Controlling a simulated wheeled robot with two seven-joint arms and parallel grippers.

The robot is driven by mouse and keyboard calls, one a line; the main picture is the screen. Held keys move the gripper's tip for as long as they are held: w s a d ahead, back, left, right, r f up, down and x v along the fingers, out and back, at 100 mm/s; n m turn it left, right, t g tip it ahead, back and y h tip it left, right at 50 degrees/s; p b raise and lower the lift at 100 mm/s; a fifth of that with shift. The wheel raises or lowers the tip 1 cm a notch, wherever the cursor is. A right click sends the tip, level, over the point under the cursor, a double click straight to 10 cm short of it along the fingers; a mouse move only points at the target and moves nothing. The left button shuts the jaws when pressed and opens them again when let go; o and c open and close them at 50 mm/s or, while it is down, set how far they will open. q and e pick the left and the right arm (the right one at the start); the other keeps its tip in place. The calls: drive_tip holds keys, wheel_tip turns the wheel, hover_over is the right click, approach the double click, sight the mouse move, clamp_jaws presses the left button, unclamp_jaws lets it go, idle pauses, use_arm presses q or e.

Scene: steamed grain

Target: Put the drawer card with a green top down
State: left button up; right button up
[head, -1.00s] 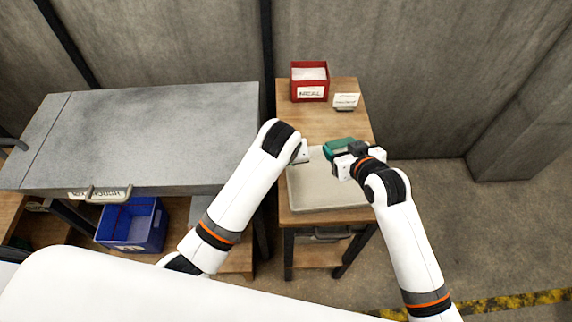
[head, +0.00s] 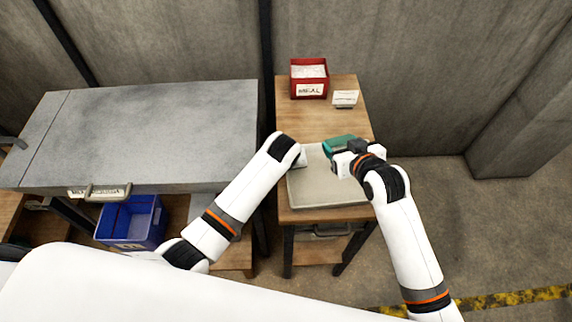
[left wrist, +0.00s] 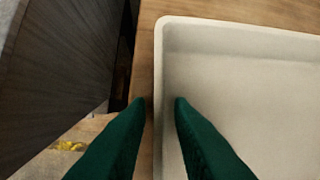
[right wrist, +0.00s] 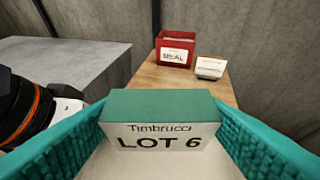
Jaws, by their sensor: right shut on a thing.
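The drawer card (right wrist: 160,128) has a green top and a white face reading "Timbrucci LOT 6". It sits between the teal fingers of my right gripper (right wrist: 162,130), which is shut on it. In the head view my right gripper (head: 345,155) holds it above the far right part of a pale tray (head: 325,192). My left gripper (left wrist: 161,102) is open, with dark green fingers on either side of the tray's left rim in the left wrist view. Whether they touch the rim I cannot tell. In the head view its fingers are hidden behind its arm.
The tray lies on a wooden table (head: 305,121). A red box labelled MEAL (head: 310,91) and a small white card (head: 345,98) stand at its back. A grey bench (head: 145,135) is to the left, with a blue bin (head: 130,238) below. Wood between tray and box is clear.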

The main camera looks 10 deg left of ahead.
use_arm(q)
clamp_jaws()
use_arm(e)
drive_tip(key=shift+w+d+f, duration=0.1)
drive_tip(key=shift+d+f, duration=0.05)
drive_tip(key=m+t+h, duration=0.1)
drive_tip(key=m+h, duration=0.1)
hover_over(332, 174)
drive_tip(key=s+d, duration=0.2)
drive_tip(key=d, duration=0.1)
drive_tip(key=f, duration=0.7)
drive_tip(key=shift+w+d+f, duration=0.15)
drive_tip(key=shift+w+f, duration=0.05)
drive_tip(key=shift+f, duration=2.3)
drive_tip(key=o, duration=1)
drive_tip(key=shift+f, duration=0.15)
